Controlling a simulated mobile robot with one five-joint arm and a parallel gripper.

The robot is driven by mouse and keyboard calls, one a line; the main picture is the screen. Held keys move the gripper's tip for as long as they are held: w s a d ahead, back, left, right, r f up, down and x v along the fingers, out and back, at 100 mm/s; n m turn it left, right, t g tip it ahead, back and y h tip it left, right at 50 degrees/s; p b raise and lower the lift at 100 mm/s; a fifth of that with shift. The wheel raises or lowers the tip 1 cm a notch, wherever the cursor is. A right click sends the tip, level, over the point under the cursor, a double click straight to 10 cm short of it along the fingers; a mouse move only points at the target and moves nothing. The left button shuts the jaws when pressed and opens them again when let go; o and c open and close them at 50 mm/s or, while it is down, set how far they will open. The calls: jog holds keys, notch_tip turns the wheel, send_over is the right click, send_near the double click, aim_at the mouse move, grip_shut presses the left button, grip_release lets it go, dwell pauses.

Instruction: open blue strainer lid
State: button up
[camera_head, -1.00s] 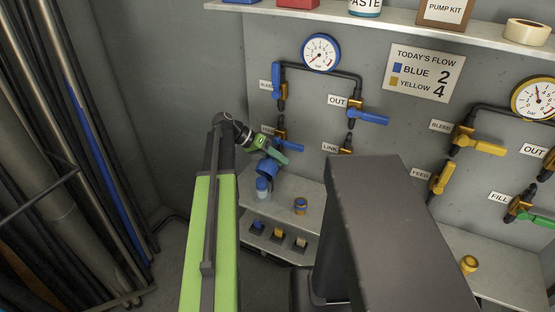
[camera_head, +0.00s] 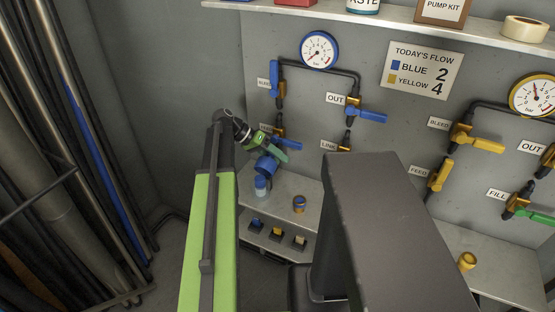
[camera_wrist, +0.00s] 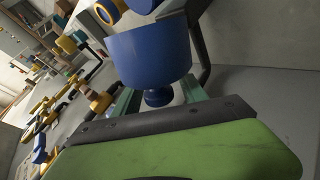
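The blue strainer is a blue cylinder (camera_wrist: 150,55) filling the upper middle of the wrist view, with a small round blue knob (camera_wrist: 158,97) on its near end. In the head view the blue strainer (camera_head: 265,166) shows small, just below my gripper (camera_head: 272,146). In the wrist view the two green fingers of my gripper (camera_wrist: 160,98) stand apart, one on each side of the knob. I see gaps between knob and fingers, so the gripper looks open and empty. The fingertips are partly hidden behind the blue cylinder.
A bottle with a blue cap (camera_head: 261,183) and a blue-and-yellow ring-shaped part (camera_head: 299,204) stand on the grey bench (camera_head: 285,185) below. Blue-handled valves (camera_head: 367,116) and a gauge (camera_head: 318,50) are on the wall. Pipes (camera_head: 75,130) stand at the left.

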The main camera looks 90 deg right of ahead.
jog(key=p+v, duration=1.1)
jog(key=v, duration=0.6)
jog(key=shift+w+r, duration=0.1)
jog(key=shift+w, duration=0.05)
